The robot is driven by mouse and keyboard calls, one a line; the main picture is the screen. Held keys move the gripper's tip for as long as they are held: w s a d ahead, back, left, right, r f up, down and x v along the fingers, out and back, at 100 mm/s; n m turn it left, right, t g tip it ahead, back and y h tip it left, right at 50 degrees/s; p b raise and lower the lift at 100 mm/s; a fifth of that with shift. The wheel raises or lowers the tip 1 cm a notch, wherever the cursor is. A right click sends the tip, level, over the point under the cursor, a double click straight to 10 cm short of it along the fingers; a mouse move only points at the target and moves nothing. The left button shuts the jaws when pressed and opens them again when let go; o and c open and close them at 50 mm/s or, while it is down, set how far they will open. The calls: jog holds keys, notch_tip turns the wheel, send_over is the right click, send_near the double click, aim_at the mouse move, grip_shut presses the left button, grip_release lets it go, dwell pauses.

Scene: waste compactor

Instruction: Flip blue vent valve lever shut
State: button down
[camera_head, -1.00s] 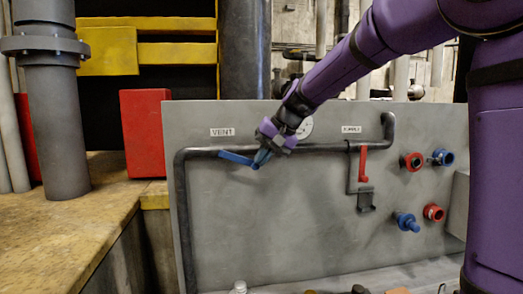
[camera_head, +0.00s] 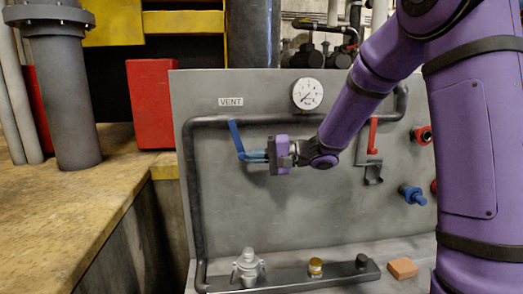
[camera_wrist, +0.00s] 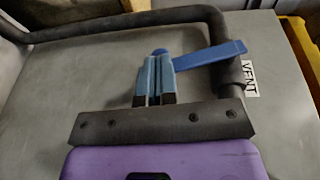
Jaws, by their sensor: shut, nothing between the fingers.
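The blue vent lever (camera_head: 236,138) is on the left of the grey panel, below the VENT label. It stands steep, its upper end over the horizontal pipe and its lower end tilted slightly right. My gripper (camera_head: 247,156) reaches in from the right, its blue fingertips at the lever's lower end. In the wrist view the lever (camera_wrist: 210,55) runs from behind the fingertips (camera_wrist: 155,62) to across the pipe, near the label. The fingers are shut together with nothing between them. They hide part of the lever's lower end; I cannot tell whether they touch it.
The dark pipe (camera_head: 190,195) bends around the panel's left. Fittings (camera_head: 248,265) and an orange block (camera_head: 402,268) lie on the ledge below. The panel's lower middle is clear.

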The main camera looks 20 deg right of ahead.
jog(key=shift+w+a+f+m+t+y, duration=0.15)
jog(key=shift+a+f+y, duration=0.1)
jog(key=shift+a+y, duration=0.2)
jog(key=shift+w+a+f+m+t+y, duration=0.15)
jog(key=shift+a+f+y, duration=0.15)
jog(key=shift+y, duration=0.25)
jog(key=shift+a, duration=0.65)
